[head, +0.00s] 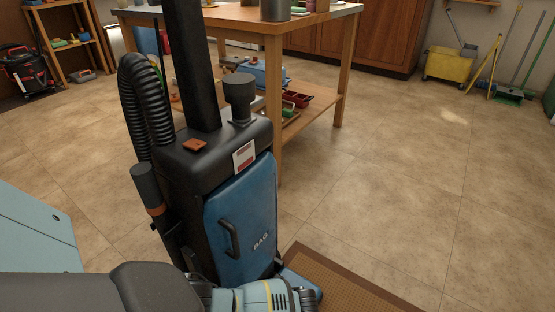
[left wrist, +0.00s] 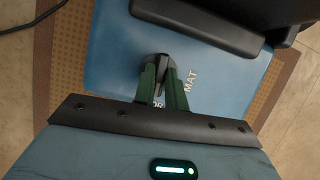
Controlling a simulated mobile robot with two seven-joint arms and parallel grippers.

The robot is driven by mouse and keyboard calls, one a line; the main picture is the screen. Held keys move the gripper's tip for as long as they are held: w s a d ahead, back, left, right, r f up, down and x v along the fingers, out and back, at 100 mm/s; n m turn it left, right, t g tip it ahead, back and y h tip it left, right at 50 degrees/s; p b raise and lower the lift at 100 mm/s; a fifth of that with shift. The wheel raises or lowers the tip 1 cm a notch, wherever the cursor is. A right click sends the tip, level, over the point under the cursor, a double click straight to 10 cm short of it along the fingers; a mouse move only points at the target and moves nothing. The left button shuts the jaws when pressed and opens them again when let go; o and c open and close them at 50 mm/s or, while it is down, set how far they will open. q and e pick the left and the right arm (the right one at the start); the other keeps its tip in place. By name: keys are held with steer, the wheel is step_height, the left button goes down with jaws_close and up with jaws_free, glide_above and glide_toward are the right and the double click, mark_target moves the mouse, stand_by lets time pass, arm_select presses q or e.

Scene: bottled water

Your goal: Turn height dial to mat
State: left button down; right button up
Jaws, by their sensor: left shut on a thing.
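An upright vacuum cleaner with a blue bag door (head: 241,215) marked BAG stands at the centre of the head view. Its blue base (head: 301,287) is mostly hidden there by my left arm. In the left wrist view the base (left wrist: 108,60) carries a small black height dial (left wrist: 160,62). The word MAT is printed to the dial's right, and other lettering below is partly covered by the fingers. My left gripper (left wrist: 161,80) is shut on the dial, one green finger on each side. Which mark the dial points at is unclear. My right gripper is not in view.
A brown mat (head: 350,285) lies under and beside the base. A wooden workbench (head: 275,70) stands behind the vacuum. A light blue panel (head: 35,235) is at left. A yellow mop bucket (head: 450,66) stands far right. The tiled floor at right is clear.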

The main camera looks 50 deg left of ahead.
arm_select(q)
steer(key=n+g, duration=0.1)
steer(key=n, duration=0.2)
steer(key=n+g+h, duration=0.1)
steer(key=n, duration=0.2)
steer(key=shift+w+b, duration=0.1)
steer(key=shift+b, duration=0.3)
steer(key=n+h, duration=0.1)
steer(key=n, duration=0.1)
steer(key=n+g+h, duration=0.1)
steer(key=n, duration=0.2)
steer(key=shift+a+b, duration=0.2)
steer(key=shift+b, duration=0.1)
steer(key=n+h, duration=0.1)
steer(key=n, duration=0.2)
steer(key=shift+n, duration=0.3)
steer(key=shift+a+n+h, duration=0.15)
steer(key=shift+n+h, duration=0.45)
steer(key=shift+n, duration=0.6)
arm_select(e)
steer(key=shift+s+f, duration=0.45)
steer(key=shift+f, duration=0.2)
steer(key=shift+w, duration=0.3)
arm_select(q)
steer(key=c, duration=1.4)
jaws_free()
steer(key=shift+c, duration=0.2)
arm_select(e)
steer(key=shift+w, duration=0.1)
